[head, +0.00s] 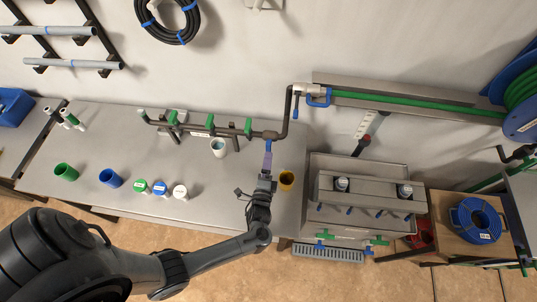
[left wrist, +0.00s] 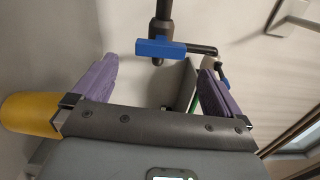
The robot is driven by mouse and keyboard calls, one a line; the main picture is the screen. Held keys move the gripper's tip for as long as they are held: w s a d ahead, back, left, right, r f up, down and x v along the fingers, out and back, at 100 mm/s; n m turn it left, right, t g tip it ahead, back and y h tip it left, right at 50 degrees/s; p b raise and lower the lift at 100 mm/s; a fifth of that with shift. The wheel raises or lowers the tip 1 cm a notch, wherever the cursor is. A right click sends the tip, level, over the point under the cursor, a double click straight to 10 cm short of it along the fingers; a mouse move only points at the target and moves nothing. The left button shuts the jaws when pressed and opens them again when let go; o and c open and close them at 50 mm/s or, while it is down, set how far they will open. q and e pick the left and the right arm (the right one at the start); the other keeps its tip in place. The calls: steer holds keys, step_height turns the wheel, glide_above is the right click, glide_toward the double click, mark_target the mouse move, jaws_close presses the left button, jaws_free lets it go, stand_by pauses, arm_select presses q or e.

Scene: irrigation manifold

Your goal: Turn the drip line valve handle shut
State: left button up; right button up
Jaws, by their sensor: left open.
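My left gripper (head: 267,160) is at the right end of the long bench, just below the end of the dark manifold pipe (head: 193,126). In the left wrist view its two purple fingers (left wrist: 158,85) are apart with nothing between them. A blue bar-shaped handle (left wrist: 160,47) on a dark pipe (left wrist: 163,12) lies beyond the fingertips, apart from them. Green valve handles (head: 210,122) stand along the manifold in the head view. A blue valve handle (head: 319,98) sits on the pipe at upper right. I cannot tell which handle is the drip line's.
A yellow cup (head: 287,180) stands close right of the gripper and shows in the left wrist view (left wrist: 30,113). A steel sink unit (head: 330,170) is to the right.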

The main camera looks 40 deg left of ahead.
arm_select(q)
steer(key=shift+v, duration=1.7)
steer(key=shift+s, duration=0.1)
